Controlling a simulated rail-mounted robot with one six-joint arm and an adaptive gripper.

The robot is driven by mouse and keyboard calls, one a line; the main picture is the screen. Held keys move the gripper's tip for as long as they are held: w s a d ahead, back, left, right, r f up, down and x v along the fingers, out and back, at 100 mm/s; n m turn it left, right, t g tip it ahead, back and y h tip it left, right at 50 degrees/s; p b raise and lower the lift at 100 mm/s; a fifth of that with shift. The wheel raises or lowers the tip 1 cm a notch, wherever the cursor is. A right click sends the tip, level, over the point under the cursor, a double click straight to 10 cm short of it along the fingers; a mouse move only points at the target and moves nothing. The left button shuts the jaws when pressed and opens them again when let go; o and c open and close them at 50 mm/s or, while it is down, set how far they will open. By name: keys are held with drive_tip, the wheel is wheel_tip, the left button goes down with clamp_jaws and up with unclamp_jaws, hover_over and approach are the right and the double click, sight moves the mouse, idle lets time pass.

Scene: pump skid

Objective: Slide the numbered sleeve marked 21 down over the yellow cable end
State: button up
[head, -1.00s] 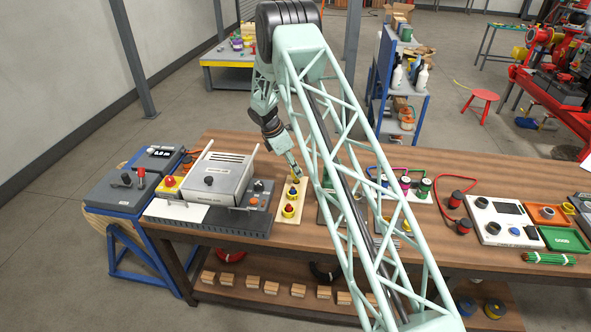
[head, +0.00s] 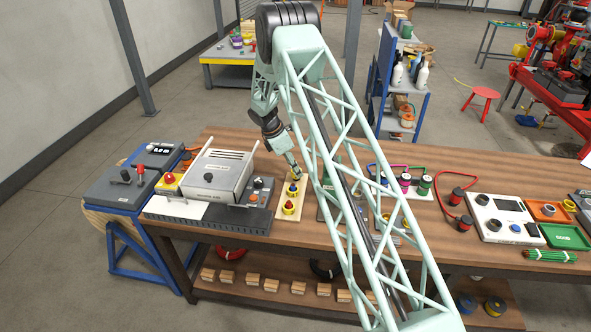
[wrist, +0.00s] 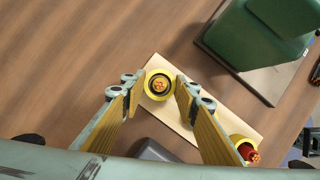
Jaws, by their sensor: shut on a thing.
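My gripper (wrist: 157,90) points down over the pale board (wrist: 196,129), its two fingers closed on the sides of a yellow sleeve (wrist: 148,75). Seen from above, the sleeve rings a cable end with orange strands (wrist: 159,86), with a dark ring between them. I cannot tell from this angle how far down the sleeve sits, and its number is not readable. In the head view my gripper (head: 299,174) is at the back end of the board, behind a blue cable end (head: 293,189) and a red cable end (head: 289,206). The red one also shows in the wrist view (wrist: 248,152) with a yellow sleeve around it.
A grey machine (head: 214,176) stands left of the board. A green block (wrist: 262,45) is close to the board in the wrist view. Further right on the bench are cable spools (head: 405,180), a white panel (head: 500,215) and a green tray (head: 565,237).

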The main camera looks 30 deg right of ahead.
drive_tip(key=shift+f, duration=0.55)
idle(0.4)
drive_tip(key=o, duration=0.8)
drive_tip(key=shift+r, duration=0.1)
drive_tip(key=v, duration=1.1)
drive_tip(key=shift+a+r, duration=0.25)
drive_tip(key=shift+r, duration=0.1)
